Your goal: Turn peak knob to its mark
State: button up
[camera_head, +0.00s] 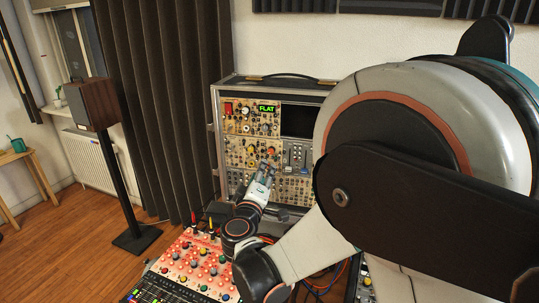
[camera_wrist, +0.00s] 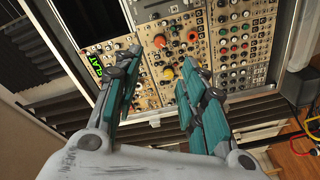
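The synth case (camera_head: 213,125) stands upright against the wall, with tan panels full of small knobs. A lit green display (camera_head: 266,108) reads FLAT; it also shows, tilted, in the wrist view (camera_wrist: 95,67). My gripper (camera_head: 266,168) is in front of the lower panels; in the wrist view its two teal-padded fingers (camera_wrist: 162,57) are apart with nothing held. I see no clear contact with either. Labels and marks are too small to read, so I cannot tell which is the peak knob.
A red mixer panel (camera_head: 190,258) with several coloured knobs lies below the case. Red and blue cables (camera_head: 322,288) run beside it. A speaker on a stand (camera_head: 92,104) is at the left. My own arm hides the right side. Wooden floor (camera_head: 75,255) at the left is clear.

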aim_at(271, 153)
jog(key=w, duration=0.4)
jog(key=w+d+b, duration=0.1)
jog(key=w, duration=0.3)
jog(key=w+b, duration=0.1)
jog(key=w, duration=0.4)
jog(key=shift+d, duration=0.4)
jog(key=shift+c, duration=0.6)
grip_shut()
